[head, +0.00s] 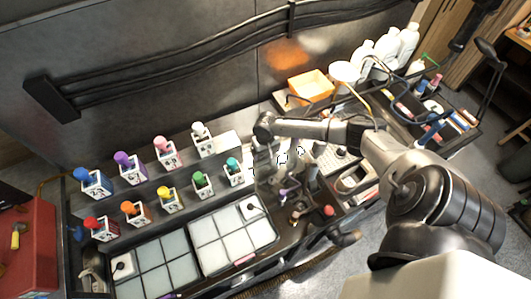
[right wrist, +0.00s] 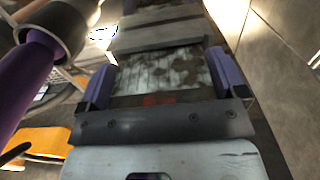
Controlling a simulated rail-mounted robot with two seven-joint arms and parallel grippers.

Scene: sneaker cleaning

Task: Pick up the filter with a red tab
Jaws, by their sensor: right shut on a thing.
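My right gripper (right wrist: 162,80) shows in the right wrist view, with its two purple-grey fingers on either side of a flat, speckled grey-white piece. A dull red patch (right wrist: 158,100) shows at the piece's near edge, so it looks like the filter with the red tab. The gripper is shut on this piece. In the head view my right arm reaches left over the bench, and its gripper end is hard to make out among the clutter. My left gripper is in neither view.
Coloured bottles in white holders, such as a yellow one (head: 166,197), stand in two rows at the left. Pale-tiled trays (head: 232,235) lie in front of them. An orange box (head: 311,86) and white jugs (head: 408,40) stand at the back. A red case (head: 30,215) is far left.

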